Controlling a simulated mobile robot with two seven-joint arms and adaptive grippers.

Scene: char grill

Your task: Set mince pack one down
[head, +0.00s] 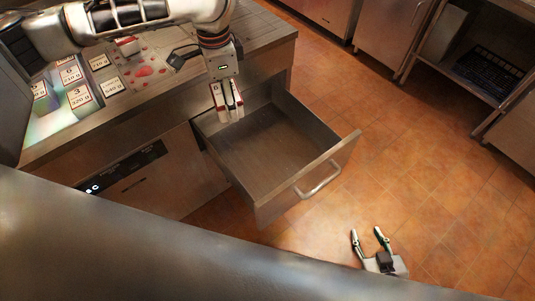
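My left gripper (228,98) points down over the back left part of an open drawer (275,150). A small white pack with red edging (217,97) shows at its fingers, and the fingers look closed on it. Its number is too small to read surely, and the gripper partly hides it. I cannot tell whether the pack touches the drawer floor. The rest of the drawer floor looks bare. My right gripper (369,242) is open and empty, low in the view above the tiled floor, in front of the drawer.
The counter (265,30) holds several numbered weight labels (80,97), red patches (143,71) and a small black object (183,56). The drawer front with its handle (318,181) juts over the tiled floor (430,190). Steel cabinets (390,35) stand at the back right.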

